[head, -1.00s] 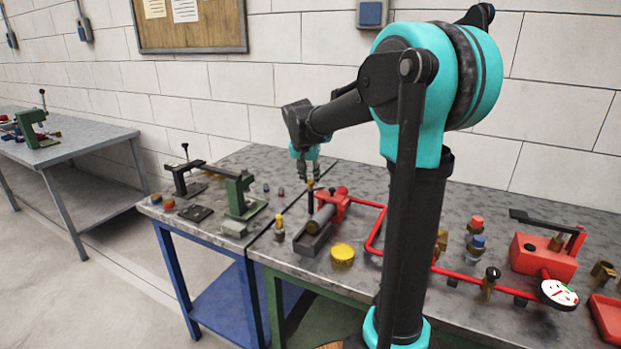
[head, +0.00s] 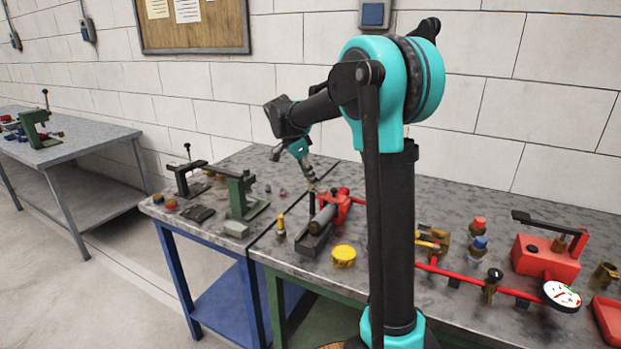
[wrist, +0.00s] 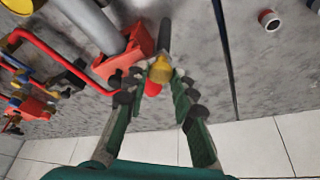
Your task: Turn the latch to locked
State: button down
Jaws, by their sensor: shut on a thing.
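The latch shows as a black lever (head: 312,206) beside the red vise-like block (head: 340,208) on the near bench. In the wrist view the lever is a dark bar (wrist: 165,36) ending in a yellow knob (wrist: 160,69). The red block is close beside the knob there. The contact points are partly hidden by the dark fingertips.
A yellow cap (head: 343,256) and a small brass fitting (head: 281,228) are nearby. A green clamp stand (head: 240,197) stands left of the bench seam. A red pipe (head: 450,273) runs right.

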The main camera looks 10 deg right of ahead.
jog(key=shift+m+g, duration=0.3)
jog(key=shift+m, duration=0.3)
jog(key=c, duration=1.3)
grip_release()
jog(key=shift+o, duration=0.2)
jog(key=v, duration=1.2)
jog(key=shift+a, duration=0.1)
